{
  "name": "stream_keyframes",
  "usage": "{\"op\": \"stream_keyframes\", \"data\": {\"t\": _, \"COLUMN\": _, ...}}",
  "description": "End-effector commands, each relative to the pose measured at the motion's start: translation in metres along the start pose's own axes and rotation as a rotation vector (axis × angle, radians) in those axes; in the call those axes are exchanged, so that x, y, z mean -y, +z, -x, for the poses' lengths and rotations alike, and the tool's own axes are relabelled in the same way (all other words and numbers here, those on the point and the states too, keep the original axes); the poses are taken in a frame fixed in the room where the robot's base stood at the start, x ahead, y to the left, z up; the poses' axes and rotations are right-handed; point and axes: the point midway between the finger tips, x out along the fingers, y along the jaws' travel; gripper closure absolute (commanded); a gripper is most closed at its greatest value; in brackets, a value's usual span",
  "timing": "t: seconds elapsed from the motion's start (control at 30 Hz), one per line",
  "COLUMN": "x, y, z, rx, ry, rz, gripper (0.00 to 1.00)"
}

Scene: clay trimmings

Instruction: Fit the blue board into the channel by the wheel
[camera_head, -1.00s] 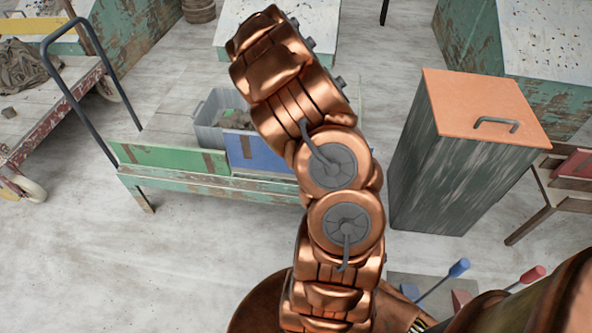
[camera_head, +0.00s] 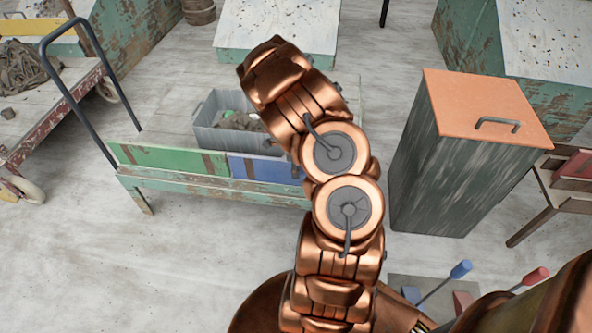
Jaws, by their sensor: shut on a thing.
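The blue board (camera_head: 262,168) stands on edge along the front of a low bench (camera_head: 215,191), right beside the green board (camera_head: 170,158). Its top edge is about level with the green board's, and its right end goes behind my arm. Whether its lower edge is seated in the channel cannot be made out. My gripper is hidden behind my copper arm links, so its hold on the board does not show. No potter's wheel can be made out.
A grey bin (camera_head: 208,135) of clay scraps stands on the bench behind the boards. A tall box with an orange lid (camera_head: 485,105) stands to the right. A trolley (camera_head: 60,115) is at left. Open floor lies in front.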

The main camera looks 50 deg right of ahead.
Motion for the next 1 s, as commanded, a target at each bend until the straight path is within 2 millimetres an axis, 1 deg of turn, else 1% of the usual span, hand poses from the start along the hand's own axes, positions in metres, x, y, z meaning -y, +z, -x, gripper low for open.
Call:
{"op": "stream_keyframes", "data": {"t": 0.27, "x": 0.000, "y": 0.001, "z": -0.001, "rx": 0.001, "ry": -0.001, "rz": 0.000, "gripper": 1.00}}
{"op": "stream_keyframes", "data": {"t": 0.3, "x": 0.000, "y": 0.001, "z": -0.002, "rx": 0.001, "ry": -0.001, "rz": 0.000, "gripper": 0.83}}
{"op": "stream_keyframes", "data": {"t": 0.53, "x": 0.000, "y": 0.001, "z": -0.002, "rx": 0.001, "ry": -0.001, "rz": 0.000, "gripper": 0.59}}
{"op": "stream_keyframes", "data": {"t": 0.87, "x": 0.000, "y": 0.000, "z": 0.000, "rx": 0.001, "ry": 0.000, "rz": 0.000, "gripper": 0.59}}
{"op": "stream_keyframes", "data": {"t": 1.0, "x": 0.001, "y": 0.001, "z": 0.009, "rx": 0.001, "ry": -0.001, "rz": 0.000, "gripper": 0.59}}
